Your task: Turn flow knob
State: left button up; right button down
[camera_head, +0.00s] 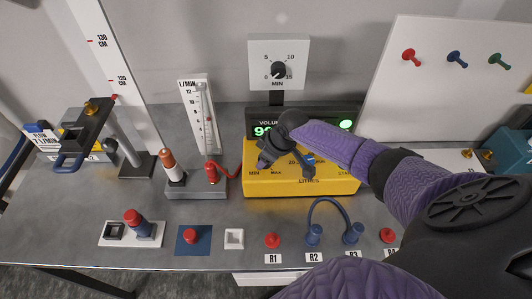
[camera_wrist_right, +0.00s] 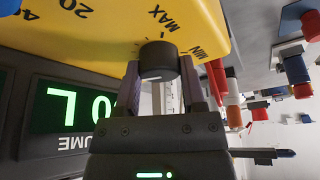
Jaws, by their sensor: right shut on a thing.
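The flow knob (camera_wrist_right: 158,58) is a black round knob on the yellow unit (camera_head: 320,187), between MIN and MAX marks. In the right wrist view, the yellow face (camera_wrist_right: 110,30) fills the top. My right gripper (camera_wrist_right: 159,80) is shut on the knob, one finger on each side. In the head view my right gripper (camera_head: 266,158) reaches the left part of the yellow face and mostly hides the knob. A pale line shows on the knob's side in the wrist view. My left gripper is not in view.
A flow tube (camera_head: 198,112) marked L/MIN stands left of the unit, with a red hose. A green-lit display (camera_head: 345,124) sits behind the unit. A timer dial (camera_head: 279,69) is above. A blue cable (camera_head: 325,202) arches in front, near red and blue plugs.

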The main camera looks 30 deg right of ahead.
jog(key=shift+c, duration=0.9)
grip_release()
jog(key=shift+r, duration=0.25)
jog(key=p+v, duration=0.2)
jog(key=v, duration=0.7)
jog(key=shift+s+r+p, duration=0.15)
jog(key=shift+s+p, duration=0.1)
jog(key=shift+p, duration=0.15)
jog(key=shift+d, duration=0.15)
